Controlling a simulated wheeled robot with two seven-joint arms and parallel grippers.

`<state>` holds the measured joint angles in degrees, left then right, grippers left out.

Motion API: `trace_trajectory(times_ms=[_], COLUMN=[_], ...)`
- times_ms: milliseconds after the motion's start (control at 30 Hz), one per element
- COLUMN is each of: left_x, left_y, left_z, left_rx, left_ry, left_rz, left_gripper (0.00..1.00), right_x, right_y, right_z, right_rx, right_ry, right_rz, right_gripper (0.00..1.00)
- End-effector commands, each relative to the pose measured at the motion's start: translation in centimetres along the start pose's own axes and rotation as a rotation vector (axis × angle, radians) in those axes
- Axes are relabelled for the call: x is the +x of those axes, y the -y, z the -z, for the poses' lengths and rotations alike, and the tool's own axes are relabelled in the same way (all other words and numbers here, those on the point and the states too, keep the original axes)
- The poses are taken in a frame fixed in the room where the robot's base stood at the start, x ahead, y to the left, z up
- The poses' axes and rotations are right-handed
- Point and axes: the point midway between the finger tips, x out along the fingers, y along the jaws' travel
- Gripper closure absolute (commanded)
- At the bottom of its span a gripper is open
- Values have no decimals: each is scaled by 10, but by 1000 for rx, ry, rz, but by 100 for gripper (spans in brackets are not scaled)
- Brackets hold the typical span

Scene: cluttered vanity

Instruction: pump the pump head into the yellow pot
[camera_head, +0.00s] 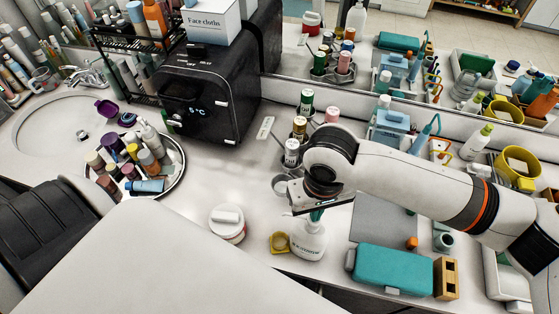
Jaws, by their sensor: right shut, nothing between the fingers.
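A white pump bottle (308,241) with a dark printed label stands upright near the counter's front edge. A small open yellow pot (279,243) stands just to its left. My right gripper (314,210) is shut and empty, directly above the bottle, with its fingers pointing down. My left gripper is not in view.
A white lidded jar (227,222) stands left of the pot. A teal case (393,269) and a wooden block (446,278) lie to the right. Several bottles fill a round tray (174,187) at left. A black appliance (215,92) and mirror stand behind.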

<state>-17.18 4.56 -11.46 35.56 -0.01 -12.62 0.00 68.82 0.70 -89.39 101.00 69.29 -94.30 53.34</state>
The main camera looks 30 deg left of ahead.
Motion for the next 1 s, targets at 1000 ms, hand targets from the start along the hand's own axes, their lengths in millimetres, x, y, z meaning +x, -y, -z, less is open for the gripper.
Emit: trace_trajectory(times_ms=[1000], left_x=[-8], left_y=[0], left_z=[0], left_rx=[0], left_ry=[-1], left_rz=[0], left_gripper=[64], right_x=[3], right_y=[0], right_z=[0], right_rx=[1], right_ry=[-1], right_rz=[0], right_gripper=[100])
